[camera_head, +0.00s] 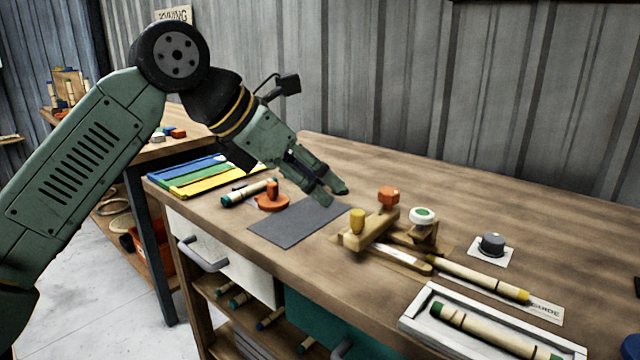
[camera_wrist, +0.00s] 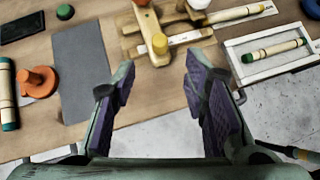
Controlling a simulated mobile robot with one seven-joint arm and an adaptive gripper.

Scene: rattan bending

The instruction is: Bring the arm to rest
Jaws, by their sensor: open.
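My gripper (camera_head: 335,196) is open and empty, held above the workbench (camera_head: 460,210) near the dark grey mat (camera_head: 297,222). In the wrist view my gripper's (camera_wrist: 168,100) two purple-padded fingers stand apart with nothing between them. The wooden bending jig (camera_head: 375,228) lies to the right of the gripper, with an orange knob, a yellow peg and a white-green knob. A rattan pole (camera_head: 480,276) with a yellow end reaches right from the jig. My arm is bent, coming in from the left.
A white tray (camera_head: 408,322) holding a green-ended pole (camera_head: 490,333) lies at the front right. A grey knob (camera_head: 492,243) sits on a white card. An orange piece (camera_head: 271,200), a green-ended pole (camera_head: 240,195) and coloured strips (camera_head: 205,176) are at the left. The bench's back right is clear.

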